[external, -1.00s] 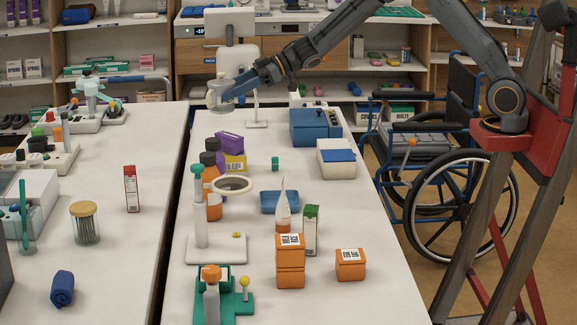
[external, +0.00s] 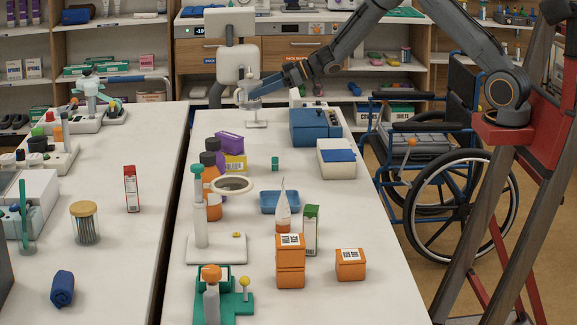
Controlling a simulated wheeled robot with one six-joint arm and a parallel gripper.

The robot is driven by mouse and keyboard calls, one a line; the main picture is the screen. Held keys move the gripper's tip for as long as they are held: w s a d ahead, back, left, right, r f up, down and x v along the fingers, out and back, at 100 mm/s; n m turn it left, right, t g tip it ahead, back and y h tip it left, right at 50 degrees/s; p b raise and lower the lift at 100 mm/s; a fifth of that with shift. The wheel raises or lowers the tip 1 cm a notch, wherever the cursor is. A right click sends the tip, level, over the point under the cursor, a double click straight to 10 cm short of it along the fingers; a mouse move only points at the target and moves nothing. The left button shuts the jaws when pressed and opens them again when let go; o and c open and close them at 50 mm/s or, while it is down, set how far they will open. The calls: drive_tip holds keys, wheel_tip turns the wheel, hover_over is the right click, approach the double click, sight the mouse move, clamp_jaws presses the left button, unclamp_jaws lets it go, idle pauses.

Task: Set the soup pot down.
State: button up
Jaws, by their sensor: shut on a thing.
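My gripper (external: 251,92) is at the far end of the right-hand white table. It is shut on a small pale grey pot (external: 241,98), which I take to be the soup pot. The pot is small in the view and partly covered by the blue fingers. It looks held above the table top, in front of a white upright machine. Close by is a thin white stand with a flat base (external: 256,124); I cannot tell whether the pot touches it.
A blue box (external: 315,127) and a white box with a blue top (external: 336,158) stand to the right. Purple and yellow cartons (external: 230,144), bottles and a ring-topped stand (external: 232,184) are nearer. A wheelchair (external: 440,150) is beside the table. The table's far left is bare.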

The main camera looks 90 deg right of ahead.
wheel_tip(320, 180, down, 15)
drive_tip(key=p, duration=0.2)
drive_tip(key=shift+f+p, duration=0.15)
drive_tip(key=shift+p, duration=0.25)
drive_tip(key=shift+f, duration=0.1)
drive_tip(key=shift+f, duration=0.1)
drive_tip(key=o, duration=1.7)
